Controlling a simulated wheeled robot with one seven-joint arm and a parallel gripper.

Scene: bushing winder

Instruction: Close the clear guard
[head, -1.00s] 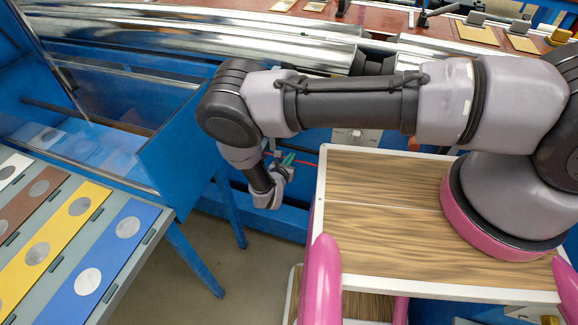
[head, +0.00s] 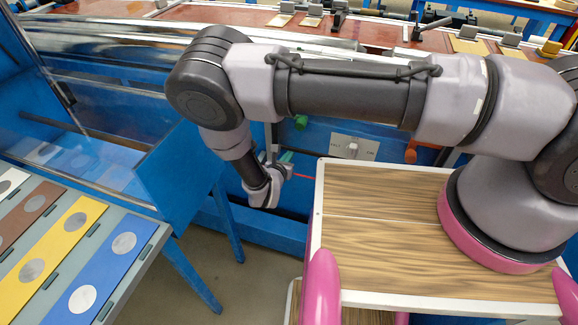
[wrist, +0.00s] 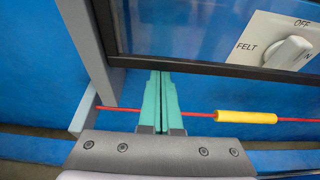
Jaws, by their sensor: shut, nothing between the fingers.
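A large clear pane (head: 95,85) stands tilted over the blue box at the left of the head view. The wrist view shows a dark-framed panel edge (wrist: 215,68) crossing in front of a white switch plate; I cannot tell whether it belongs to the same clear guard. My gripper (wrist: 160,76) has teal fingers, shut together and empty. Their tips lie close below or against the dark edge; contact is unclear. In the head view my gripper (head: 287,157) is low beside the blue machine front, partly hidden by my wrist.
A red rod or cord (wrist: 200,114) with a yellow sleeve (wrist: 246,117) runs across behind the fingers. A grey post (wrist: 88,50) stands close left. The FELT switch plate (wrist: 275,42) is at right. A coloured-panel table (head: 75,250) is left, with floor between.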

